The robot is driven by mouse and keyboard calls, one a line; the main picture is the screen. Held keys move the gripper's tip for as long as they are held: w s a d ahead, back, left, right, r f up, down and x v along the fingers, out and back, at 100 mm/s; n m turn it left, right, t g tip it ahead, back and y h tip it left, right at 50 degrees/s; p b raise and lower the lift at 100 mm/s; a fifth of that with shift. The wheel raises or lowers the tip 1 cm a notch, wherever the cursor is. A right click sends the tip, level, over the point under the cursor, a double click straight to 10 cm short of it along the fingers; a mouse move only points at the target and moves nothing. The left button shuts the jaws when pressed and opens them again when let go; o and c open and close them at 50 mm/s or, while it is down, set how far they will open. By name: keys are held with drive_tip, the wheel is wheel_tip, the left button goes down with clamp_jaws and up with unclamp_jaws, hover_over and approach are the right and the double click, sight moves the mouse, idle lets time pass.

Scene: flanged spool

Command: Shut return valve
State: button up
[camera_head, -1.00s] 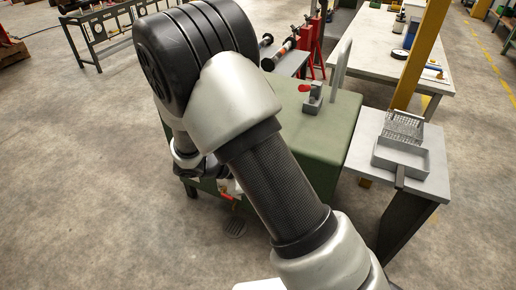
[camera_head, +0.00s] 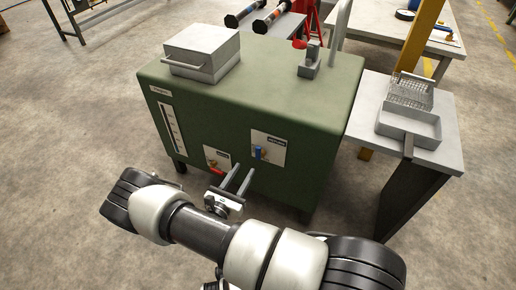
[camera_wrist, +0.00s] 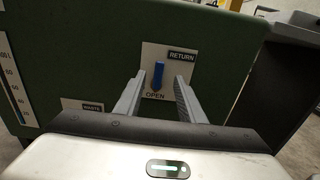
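The return valve is a blue lever (camera_wrist: 158,76) on a white plate (camera_wrist: 184,62) labelled RETURN, with OPEN printed below it, in the wrist view. The lever stands upright in that view. It also shows in the head view as a small blue handle (camera_head: 260,152) on the front of the green cabinet (camera_head: 250,92). My gripper (camera_wrist: 158,82) is open, its two fingers apart on either side of the lever in the picture. In the head view my gripper (camera_head: 240,173) points at the cabinet front, short of the blue handle and a little left of it. I see no contact.
Left of the return plate is a waste plate with a red-handled valve (camera_head: 214,168). A level gauge (camera_head: 169,130) is at the cabinet's left. A grey lidded box (camera_head: 202,52) sits on top. A side table (camera_head: 440,150) with a metal tray (camera_head: 408,128) stands right.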

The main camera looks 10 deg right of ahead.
sight(257, 149)
drive_tip(key=b+x, duration=0.2)
drive_tip(key=x, duration=1.1)
drive_tip(key=shift+w+d, duration=0.2)
drive_tip(key=shift+w, duration=0.05)
drive_tip(key=shift+c, duration=0.4)
clamp_jaws()
